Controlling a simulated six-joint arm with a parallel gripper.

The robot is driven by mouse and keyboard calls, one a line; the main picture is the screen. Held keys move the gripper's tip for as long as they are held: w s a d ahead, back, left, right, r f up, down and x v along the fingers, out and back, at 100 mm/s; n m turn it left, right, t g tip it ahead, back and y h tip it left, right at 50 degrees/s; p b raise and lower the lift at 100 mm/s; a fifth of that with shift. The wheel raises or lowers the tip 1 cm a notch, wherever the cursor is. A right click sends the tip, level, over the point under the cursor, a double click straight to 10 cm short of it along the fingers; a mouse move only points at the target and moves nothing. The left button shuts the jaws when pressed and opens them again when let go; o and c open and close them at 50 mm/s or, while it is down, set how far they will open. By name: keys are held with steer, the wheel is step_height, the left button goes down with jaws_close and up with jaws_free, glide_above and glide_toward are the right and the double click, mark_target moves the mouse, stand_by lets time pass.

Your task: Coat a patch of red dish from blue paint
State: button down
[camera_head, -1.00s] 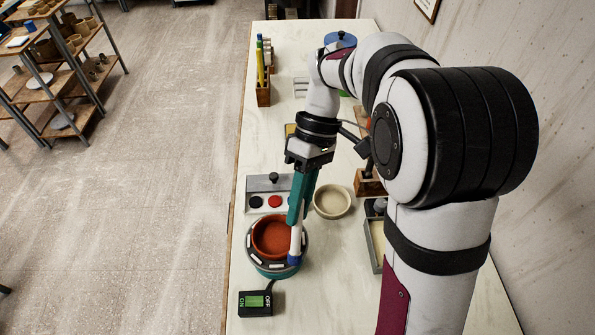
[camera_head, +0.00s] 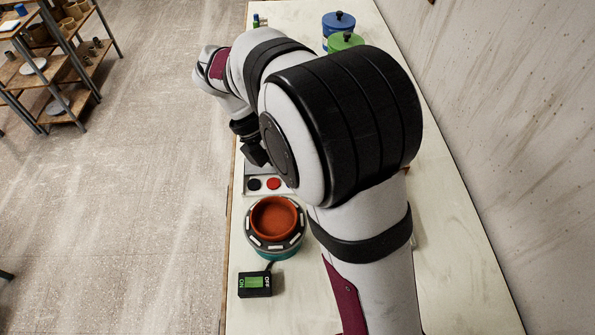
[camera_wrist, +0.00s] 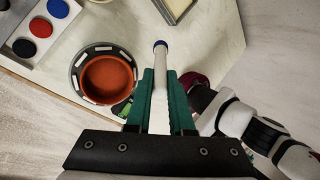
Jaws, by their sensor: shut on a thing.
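The red dish (camera_head: 273,235) sits on a dark round turntable (camera_head: 257,243); it also shows in the wrist view (camera_wrist: 106,97). Its visible surfaces look plain orange-red. My gripper (camera_wrist: 160,82), with teal fingers, is shut on a white brush-like tool (camera_wrist: 160,66) with a blue tip. In the wrist view the tip points away from the gripper and is clear of the dish. Blue paint (camera_wrist: 58,8) is in a palette (camera_wrist: 15,62) beside red and black paint.
A switch box (camera_head: 255,284) with its green ON side showing stands in front of the turntable. A blue-lidded pot (camera_head: 338,22) and a green-lidded pot (camera_head: 346,41) stand at the back. The table's left edge is close to the turntable.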

steer(key=w+f, duration=0.6)
steer(key=f, duration=0.3)
steer(key=shift+s+r, duration=0.1)
steer(key=shift+s, duration=2.8)
steer(key=shift+s+r, duration=0.1)
steer(key=shift+r, duration=0.15)
step_height(320, 180, up, 11)
steer(key=shift+r, duration=0.2)
steer(key=a+y, duration=0.3)
steer(key=a, duration=0.5)
steer(key=shift+s+a+f, duration=0.1)
steer(key=shift+s+f, duration=0.05)
steer(key=shift+f, duration=1.25)
steer(key=shift+s+a+f, duration=0.1)
steer(key=shift+f, duration=1.3)
